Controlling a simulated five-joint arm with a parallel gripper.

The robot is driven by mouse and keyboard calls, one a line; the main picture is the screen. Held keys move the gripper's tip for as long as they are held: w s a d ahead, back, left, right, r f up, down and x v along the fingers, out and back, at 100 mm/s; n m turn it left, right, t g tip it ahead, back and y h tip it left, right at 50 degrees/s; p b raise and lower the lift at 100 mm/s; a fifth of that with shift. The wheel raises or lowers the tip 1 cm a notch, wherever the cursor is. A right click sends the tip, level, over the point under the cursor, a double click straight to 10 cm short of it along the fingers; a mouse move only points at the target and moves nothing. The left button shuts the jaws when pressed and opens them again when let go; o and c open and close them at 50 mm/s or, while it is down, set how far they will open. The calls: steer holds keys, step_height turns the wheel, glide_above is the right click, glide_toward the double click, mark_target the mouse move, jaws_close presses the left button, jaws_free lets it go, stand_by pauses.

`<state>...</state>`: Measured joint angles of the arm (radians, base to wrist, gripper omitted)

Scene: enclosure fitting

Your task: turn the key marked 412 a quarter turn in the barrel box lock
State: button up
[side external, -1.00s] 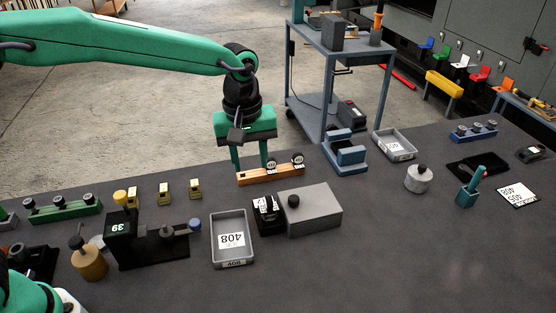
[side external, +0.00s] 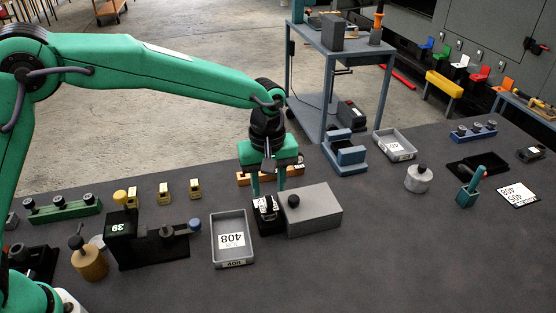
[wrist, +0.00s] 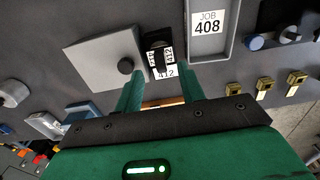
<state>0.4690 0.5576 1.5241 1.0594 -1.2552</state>
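A small black block (side external: 266,208) carries white labels; in the wrist view its labels on this block (wrist: 157,44) read 412. A dark raised part stands on it between the labels; I cannot tell whether this is the key in the lock. The block sits against the left end of a grey box (side external: 318,210) with a black knob, which also shows in the wrist view (wrist: 100,62). My gripper (side external: 268,191) is open and empty, its two green fingers just behind and above the block. In the wrist view my gripper (wrist: 162,80) has its fingertips apart, short of the block.
A wooden rack (side external: 244,179) with round labelled pieces stands behind my fingers, partly hidden. A grey tray (side external: 249,244) marked 408 lies left of the block. A black fixture (side external: 122,240) marked 39 stands further left. The table front right is clear.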

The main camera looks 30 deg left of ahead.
mark_target(269, 198)
steer(key=shift+f, duration=2.45)
steer(key=shift+c, duration=0.2)
jaws_close()
